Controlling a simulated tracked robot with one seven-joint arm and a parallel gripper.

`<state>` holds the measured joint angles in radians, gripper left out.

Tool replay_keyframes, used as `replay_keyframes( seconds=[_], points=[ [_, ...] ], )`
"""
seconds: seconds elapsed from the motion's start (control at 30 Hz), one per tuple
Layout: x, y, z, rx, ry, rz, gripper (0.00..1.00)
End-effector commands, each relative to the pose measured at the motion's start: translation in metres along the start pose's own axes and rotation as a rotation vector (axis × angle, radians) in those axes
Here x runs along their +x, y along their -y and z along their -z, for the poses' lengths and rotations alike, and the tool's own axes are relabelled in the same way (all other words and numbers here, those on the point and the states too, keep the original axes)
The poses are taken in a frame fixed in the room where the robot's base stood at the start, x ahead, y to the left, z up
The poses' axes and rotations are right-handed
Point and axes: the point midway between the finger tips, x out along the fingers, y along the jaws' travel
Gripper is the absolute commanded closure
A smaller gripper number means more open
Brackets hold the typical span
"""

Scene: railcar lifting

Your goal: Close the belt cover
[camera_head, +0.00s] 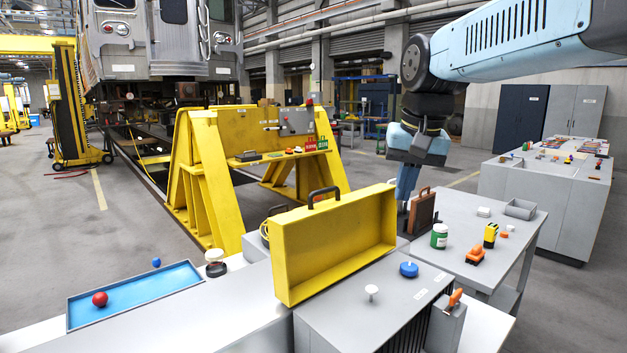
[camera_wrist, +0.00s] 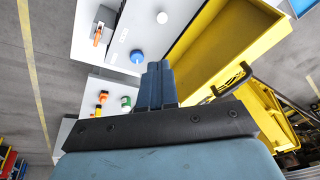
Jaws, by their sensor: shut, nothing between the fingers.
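The belt cover (camera_head: 335,245) is a yellow, shallow box-like lid with a black handle (camera_head: 324,196) on its top edge. It stands raised on edge on a grey cabinet (camera_head: 365,300), its hollow side facing right. My gripper (camera_head: 405,200) hangs behind the cover's right end, apart from it, with its blue fingers pointing down. In the wrist view my gripper (camera_wrist: 157,68) is shut and empty. The yellow cover (camera_wrist: 215,45) and its black handle (camera_wrist: 232,78) show to the right of the fingers there.
The cabinet top holds a white knob (camera_head: 371,290) and a blue knob (camera_head: 408,269). A grey table (camera_head: 470,235) on the right carries a brown case (camera_head: 422,212), a green jar (camera_head: 439,236) and orange and yellow tools. A blue tray (camera_head: 130,297) lies at left.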

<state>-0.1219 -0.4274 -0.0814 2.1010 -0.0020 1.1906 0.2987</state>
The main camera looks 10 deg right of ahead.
Motion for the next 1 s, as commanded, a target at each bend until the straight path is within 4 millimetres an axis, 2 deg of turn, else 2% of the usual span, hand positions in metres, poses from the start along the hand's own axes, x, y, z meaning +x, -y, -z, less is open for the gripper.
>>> replay_keyframes(
  seconds=[0.03,0.1,0.3,0.5,0.8,1.0],
  points=[
    [-0.004,0.008,0.017,0.028,0.027,-0.007,1.0],
    [-0.009,0.018,0.037,0.073,0.063,-0.019,1.0],
    [-0.018,0.05,0.091,0.2,0.156,-0.073,1.0],
    [-0.017,0.086,0.14,0.324,0.234,-0.151,1.0],
    [-0.001,0.153,0.197,0.5,0.309,-0.309,1.0],
    [0.016,0.199,0.219,0.601,0.327,-0.423,1.0]
  ],
)
